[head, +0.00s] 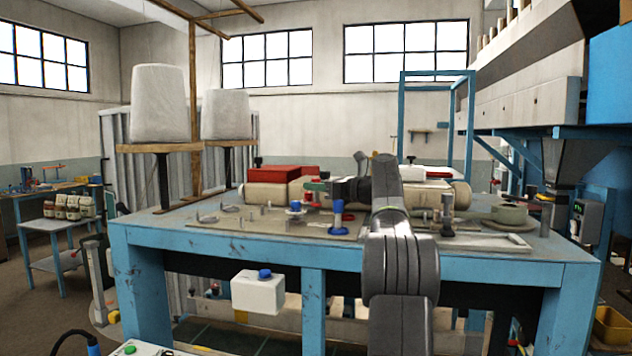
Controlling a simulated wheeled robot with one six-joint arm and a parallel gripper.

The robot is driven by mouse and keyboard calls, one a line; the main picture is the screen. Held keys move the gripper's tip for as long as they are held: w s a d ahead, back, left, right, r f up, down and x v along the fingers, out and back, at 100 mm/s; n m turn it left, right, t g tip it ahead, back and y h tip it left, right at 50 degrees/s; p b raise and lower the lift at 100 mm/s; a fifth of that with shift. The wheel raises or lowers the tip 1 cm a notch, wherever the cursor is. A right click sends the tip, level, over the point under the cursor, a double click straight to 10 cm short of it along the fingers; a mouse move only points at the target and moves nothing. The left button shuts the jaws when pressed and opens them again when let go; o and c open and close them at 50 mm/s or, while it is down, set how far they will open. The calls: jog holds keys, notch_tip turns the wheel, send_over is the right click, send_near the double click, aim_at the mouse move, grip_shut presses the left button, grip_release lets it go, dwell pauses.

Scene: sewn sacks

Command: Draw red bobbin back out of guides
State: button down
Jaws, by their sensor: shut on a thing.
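My gripper (318,188) reaches left over the blue workbench, its dark fingers shut at a small red piece (309,197) that looks like the red bobbin. It is small and partly covered by the fingers, so its exact shape and whether it touches the guides are hard to tell. A green part (316,186) shows at the fingertips. Below is a flat plate (240,221) with several small metal pegs and guides. A blue bobbin-like piece (338,217) stands on the plate, and a white piece with a blue top (296,208) stands to its left.
A long pale roll (272,195) lies behind the plate, with a red box (292,174) at its top. Two large white thread cones (160,103) stand at the left. A green-grey bowl (509,214) and a tray (490,243) are at the right. The bench's front left (150,229) is clear.

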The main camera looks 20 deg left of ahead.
jog(key=shift+a+f, duration=0.1)
jog(key=shift+f, duration=0.75)
jog(key=shift+s+a, duration=0.2)
jog(key=shift+a, duration=3)
jog(key=shift+a+r, duration=0.1)
jog(key=shift+a, duration=0.15)
jog(key=shift+r, duration=1.7)
